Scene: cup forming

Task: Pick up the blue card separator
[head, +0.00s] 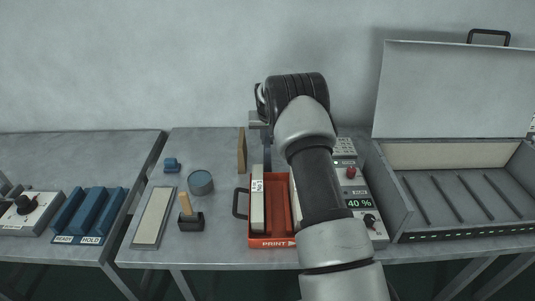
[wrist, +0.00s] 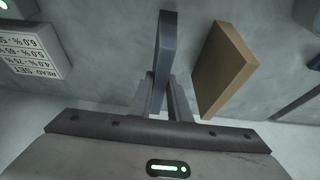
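The blue card separator (wrist: 165,45) shows in the wrist view as a thin upright dark blue slab. My gripper (wrist: 162,85) has one finger on each side of its near end. The fingers are very close to its faces; I cannot tell whether they touch or squeeze it. In the head view my gripper (head: 259,122) is mostly hidden behind my arm, above the back of the table. A narrow grey-blue edge (head: 267,155) below it seems to be the separator, largely hidden.
A tan separator (wrist: 225,68) stands close beside the blue one, also in the head view (head: 241,150). A red PRINT tray (head: 282,220) with a white box (head: 257,212) is in front. A control box (head: 375,228) and an open slotted case (head: 400,222) are right.

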